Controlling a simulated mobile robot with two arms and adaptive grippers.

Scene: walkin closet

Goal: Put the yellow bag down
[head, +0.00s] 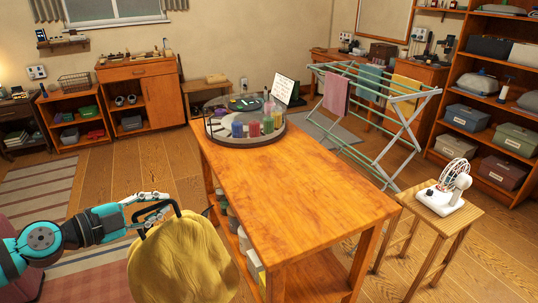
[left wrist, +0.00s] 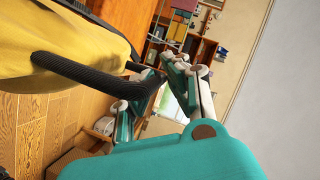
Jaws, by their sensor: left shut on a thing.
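The yellow bag (head: 182,262) hangs in the lower left of the head view, a soft bulging bag with a dark handle loop at its top. My left gripper (head: 155,208) is shut on the bag's handle, and the bag hangs below and to the right of it. In the left wrist view the black handle (left wrist: 85,76) runs from the yellow bag (left wrist: 60,45) to the fingers of the left gripper (left wrist: 172,88). The bag's underside is cut off by the frame. My right gripper is not in view.
A wooden table (head: 300,200) stands right of the bag, its near top bare. A round tray (head: 216,136) with several bottles sits at its far end. A stool (head: 440,228) holds a white fan (head: 447,188). A drying rack (head: 385,120) stands behind. Floor (head: 110,165) shows left.

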